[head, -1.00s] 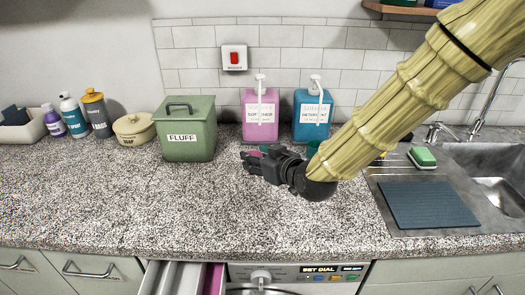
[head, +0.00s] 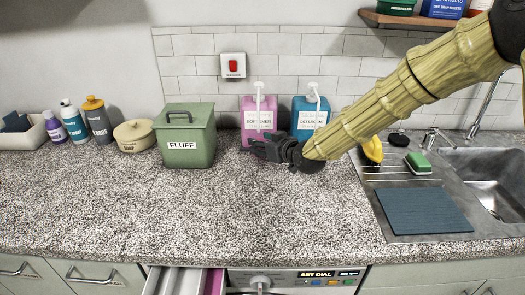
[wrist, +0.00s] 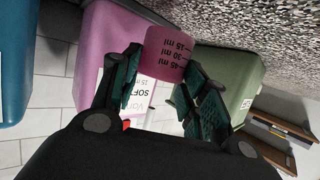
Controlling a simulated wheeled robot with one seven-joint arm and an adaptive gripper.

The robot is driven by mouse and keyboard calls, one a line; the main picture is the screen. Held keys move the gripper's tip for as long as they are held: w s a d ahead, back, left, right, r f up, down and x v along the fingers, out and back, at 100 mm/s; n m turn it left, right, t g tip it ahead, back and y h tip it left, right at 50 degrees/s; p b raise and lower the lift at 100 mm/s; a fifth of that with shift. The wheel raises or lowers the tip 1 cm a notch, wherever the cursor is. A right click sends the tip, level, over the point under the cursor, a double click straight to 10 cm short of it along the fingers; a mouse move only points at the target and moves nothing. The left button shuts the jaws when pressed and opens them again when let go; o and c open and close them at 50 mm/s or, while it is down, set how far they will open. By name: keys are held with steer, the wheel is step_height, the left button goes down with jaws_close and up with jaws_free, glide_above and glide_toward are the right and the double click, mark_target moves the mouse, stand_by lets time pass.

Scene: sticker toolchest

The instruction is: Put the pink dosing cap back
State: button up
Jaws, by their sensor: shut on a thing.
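The pink dosing cap (wrist: 170,58), a cup with ml marks, is held between the teal-padded fingers of my gripper (wrist: 164,82). In the head view my gripper (head: 256,150) is above the counter, in front of the pink softener dispenser (head: 251,108). The cap cannot be made out clearly there against the dispenser. The pink dispenser, with a white pump and label, also shows behind the cap in the wrist view (wrist: 105,35). I cannot tell whether the cap touches it.
A blue detergent dispenser (head: 310,112) stands right of the pink one. A green FLUFF box (head: 186,143) stands to the left. The sink (head: 490,185) and a yellow bottle (head: 373,150) are at the right. The front counter is clear; a drawer (head: 185,281) is open below.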

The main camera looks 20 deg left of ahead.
steer(key=shift+s+f, duration=0.1)
steer(key=shift+f, duration=1.4)
steer(key=shift+f, duration=0.15)
steer(key=o, duration=0.8)
steer(key=shift+r+p, duration=0.25)
steer(key=shift+p, duration=0.1)
steer(key=shift+s+d, duration=0.15)
steer(key=shift+d, duration=0.15)
steer(key=b+v, duration=0.2)
steer(key=v, duration=0.9)
steer(key=shift+s, duration=0.15)
